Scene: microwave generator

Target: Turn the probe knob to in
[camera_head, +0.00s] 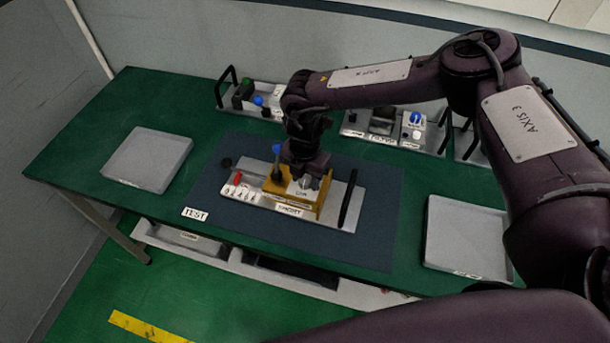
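A grey instrument panel (338,215) lies on the dark blue mat in the middle of the table. It carries a yellow block (294,203) with a blue-topped post (277,160), a red part (237,179) and several small controls at its left end, and a black handle (350,198) at its right. My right gripper (305,180) points down over the yellow block. Its fingertips are at a small light part on top of the block; I cannot tell whether they grip it. No knob marked as the probe knob can be read. My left gripper is not in view.
Flat grey trays lie at the left (148,160) and right (466,240) of the table. More panels with handles and knobs stand along the back, one (402,131) with a blue knob. A TEST label (195,214) lies at the mat's front left. The mat's front is clear.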

